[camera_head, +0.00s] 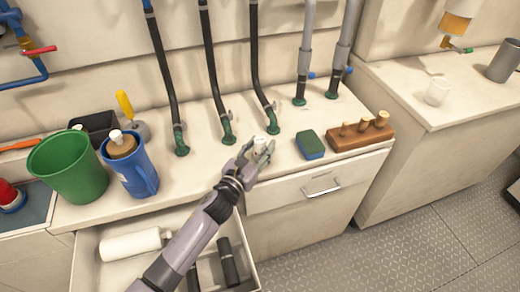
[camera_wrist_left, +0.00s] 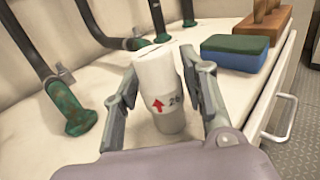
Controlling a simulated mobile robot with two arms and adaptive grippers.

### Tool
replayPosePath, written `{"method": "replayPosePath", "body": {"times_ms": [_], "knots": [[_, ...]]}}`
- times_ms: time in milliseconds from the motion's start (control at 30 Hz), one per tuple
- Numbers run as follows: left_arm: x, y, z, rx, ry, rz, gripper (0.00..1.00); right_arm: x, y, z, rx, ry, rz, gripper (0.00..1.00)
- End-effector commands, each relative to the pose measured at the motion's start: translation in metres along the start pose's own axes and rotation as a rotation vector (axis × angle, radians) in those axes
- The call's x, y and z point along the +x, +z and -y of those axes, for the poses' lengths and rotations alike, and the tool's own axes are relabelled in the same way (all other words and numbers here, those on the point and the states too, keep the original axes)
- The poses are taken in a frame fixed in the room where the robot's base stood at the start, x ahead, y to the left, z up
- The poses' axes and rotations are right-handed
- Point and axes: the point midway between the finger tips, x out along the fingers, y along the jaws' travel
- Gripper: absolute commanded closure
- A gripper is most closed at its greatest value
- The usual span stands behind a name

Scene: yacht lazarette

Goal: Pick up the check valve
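The check valve is a white cylinder with a red arrow and dark lettering (camera_wrist_left: 160,88) in the left wrist view. It stands roughly upright on the counter and shows small and partly covered in the head view (camera_head: 260,143). My left gripper (camera_head: 257,150) has its fingers on either side of it, also in the left wrist view (camera_wrist_left: 160,72). The fingertips look close to its upper sides, but I cannot tell whether they touch it. My right gripper is not in view.
A green and blue sponge (camera_head: 310,145) and a wooden block with pegs (camera_head: 361,134) are to the right. Green hose fittings (camera_head: 228,138) stand behind. A blue jug (camera_head: 131,168) and green bucket (camera_head: 68,167) are left. An open drawer (camera_head: 86,262) lies below my left arm.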

Motion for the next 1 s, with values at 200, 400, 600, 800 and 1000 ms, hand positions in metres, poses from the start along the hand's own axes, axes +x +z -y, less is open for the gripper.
{"method": "replayPosePath", "body": {"times_ms": [200,400,600,800,1000], "knots": [[0.0,0.0,0.0,0.0,0.0,0.0,0.77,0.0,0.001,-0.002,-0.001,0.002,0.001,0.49],[0.0,0.0,0.0,0.0,0.0,0.0,0.91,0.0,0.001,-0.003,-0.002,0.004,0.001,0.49],[0.0,0.0,0.0,0.0,0.0,0.0,1.0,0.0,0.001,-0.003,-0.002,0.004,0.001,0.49],[0.0,0.0,0.0,0.0,0.0,0.0,1.0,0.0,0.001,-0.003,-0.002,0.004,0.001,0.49],[0.0,0.012,-0.001,0.001,0.0,0.002,1.0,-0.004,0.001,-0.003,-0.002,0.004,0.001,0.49]]}}
